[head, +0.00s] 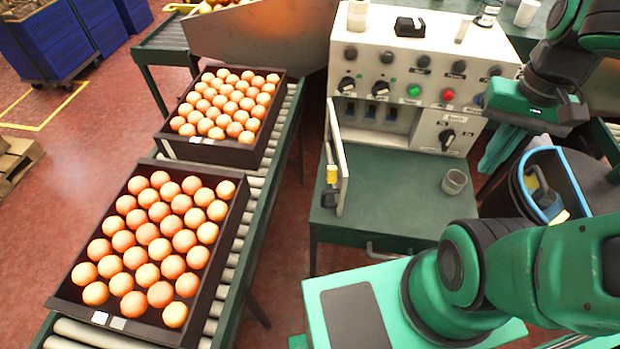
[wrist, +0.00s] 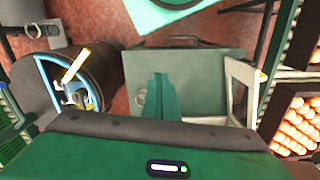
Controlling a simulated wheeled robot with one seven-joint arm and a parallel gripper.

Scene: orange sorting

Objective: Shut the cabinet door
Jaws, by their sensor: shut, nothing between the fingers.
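The cabinet (head: 400,75) is a pale control box with knobs, buttons and blue-handled switches in an open recess. Its cabinet door (head: 342,165) stands open at the recess's left side, swung out over the green worktop (head: 400,205), with a yellow and a dark piece on its outer face. The door also shows in the wrist view (wrist: 243,88), at the right. My gripper (head: 490,160) hangs to the right of the cabinet in the head view, apart from the door. Its green fingers (wrist: 161,82) are together and empty, above the worktop in the wrist view.
A grey cup (head: 455,181) stands on the worktop right of the door. A dark bin with a blue rim (head: 565,185) is at the right. Crates of oranges (head: 147,250) sit on a roller conveyor (head: 238,255) to the left. The worktop between door and cup is clear.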

